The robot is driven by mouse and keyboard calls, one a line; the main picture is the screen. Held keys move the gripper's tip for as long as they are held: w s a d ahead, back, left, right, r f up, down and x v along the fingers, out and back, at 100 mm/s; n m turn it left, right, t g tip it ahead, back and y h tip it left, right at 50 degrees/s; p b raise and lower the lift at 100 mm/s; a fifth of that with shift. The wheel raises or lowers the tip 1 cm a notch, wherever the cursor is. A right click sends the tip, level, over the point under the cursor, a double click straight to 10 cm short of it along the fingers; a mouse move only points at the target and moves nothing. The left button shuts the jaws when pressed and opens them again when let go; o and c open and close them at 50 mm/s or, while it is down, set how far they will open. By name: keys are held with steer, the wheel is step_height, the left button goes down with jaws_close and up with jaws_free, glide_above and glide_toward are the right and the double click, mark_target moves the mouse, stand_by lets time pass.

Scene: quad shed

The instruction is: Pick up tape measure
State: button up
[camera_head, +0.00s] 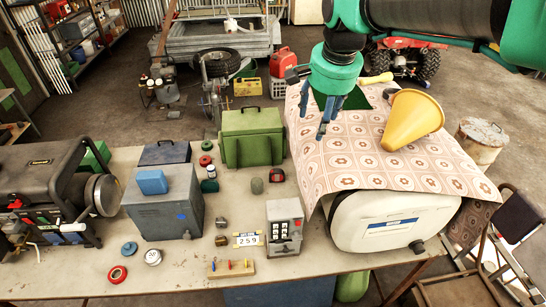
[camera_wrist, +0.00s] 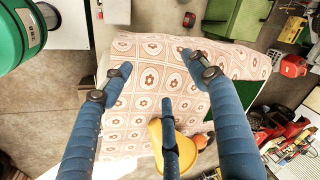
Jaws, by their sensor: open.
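The tape measure (camera_head: 277,175) is a small red and black case on the workbench, in front of the green toolbox and just left of the patterned cloth. In the wrist view it is the small red and black shape (camera_wrist: 189,19) near the top edge, beyond the fingers. My gripper (camera_head: 327,122) has blue fingers spread apart with nothing between them. It hangs above the cloth, to the right of and higher than the tape measure. In the wrist view the open fingers (camera_wrist: 157,78) are over the cloth, apart from the tape measure.
The patterned cloth (camera_head: 340,150) drapes over a white tank (camera_head: 385,232) and carries a yellow funnel (camera_head: 414,118). The green toolbox (camera_head: 252,135) stands behind the tape measure. A grey keypad box (camera_head: 285,225) stands in front.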

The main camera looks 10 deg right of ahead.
steer(key=w+a+f+m+g+p, duration=0.15)
steer(key=w+m+p, duration=0.35)
steer(key=w, duration=0.9)
steer(key=m+g+p, duration=0.2)
steer(key=m+p, duration=0.4)
steer(key=p, duration=0.1)
glide_above(277, 172)
step_height(277, 172, down, 10)
step_height(277, 172, down, 24)
steer(key=shift+w+d, duration=0.15)
steer(key=shift+w, duration=0.15)
steer(key=shift+f, duration=4.2)
steer(key=shift+f, duration=0.1)
steer(key=shift+s+f+p, duration=0.15)
steer(key=shift+f+p, duration=0.3)
steer(key=shift+f, duration=2.05)
